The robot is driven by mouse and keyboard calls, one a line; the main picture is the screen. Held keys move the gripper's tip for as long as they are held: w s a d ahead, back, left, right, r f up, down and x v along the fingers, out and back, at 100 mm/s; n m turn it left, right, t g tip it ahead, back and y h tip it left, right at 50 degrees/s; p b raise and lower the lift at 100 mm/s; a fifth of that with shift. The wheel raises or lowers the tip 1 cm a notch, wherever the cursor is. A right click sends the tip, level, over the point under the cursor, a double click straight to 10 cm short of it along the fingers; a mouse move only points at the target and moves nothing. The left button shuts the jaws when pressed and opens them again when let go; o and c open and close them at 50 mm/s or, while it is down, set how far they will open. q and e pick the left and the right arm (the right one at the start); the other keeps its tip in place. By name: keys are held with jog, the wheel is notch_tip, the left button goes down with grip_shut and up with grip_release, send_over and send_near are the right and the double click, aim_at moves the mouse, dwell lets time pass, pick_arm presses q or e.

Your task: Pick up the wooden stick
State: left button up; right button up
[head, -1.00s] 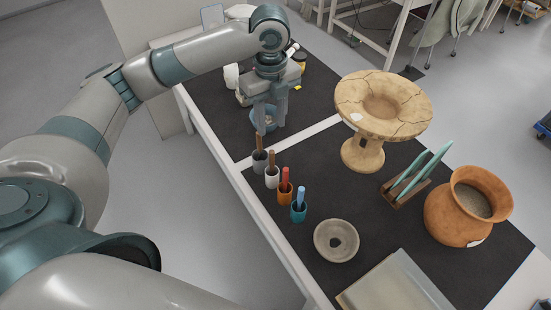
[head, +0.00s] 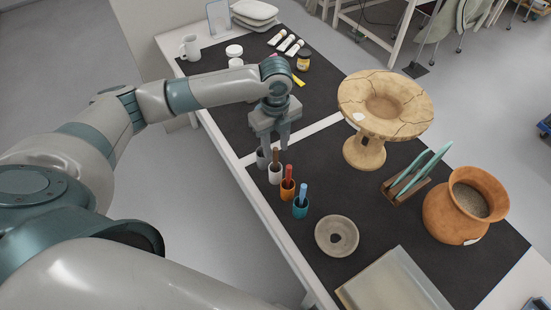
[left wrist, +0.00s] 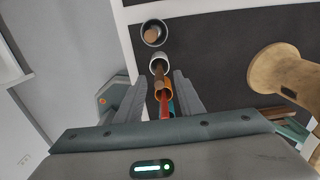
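Two brown, wood-coloured sticks stand in cups. One stick (left wrist: 151,35) is in the grey cup (head: 263,159); the other stick (head: 275,156) is in the white cup (head: 274,175). I cannot tell which one the task means. My left gripper (head: 275,147) points down over these cups, fingers apart. In the left wrist view, the white cup's stick (left wrist: 158,77) shows between the open fingers (left wrist: 159,80), with no visible grip. In the head view, a finger hides most of the grey cup's stick. My right gripper is not in view.
An orange cup (head: 287,190) with a red stick and a teal cup (head: 300,208) with a blue stick stand close by in the row.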

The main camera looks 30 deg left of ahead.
aim_at(275, 163)
pick_arm(q)
jog(key=shift+f, duration=0.9)
jog(key=shift+f+p, duration=0.15)
jog(key=shift+p, duration=0.2)
jog(key=f+p, duration=0.1)
jog(key=f, duration=0.1)
jog(key=f+p, duration=0.1)
jog(key=f, duration=0.1)
jog(key=shift+s, duration=0.2)
jog(key=shift+f, duration=0.45)
grip_shut()
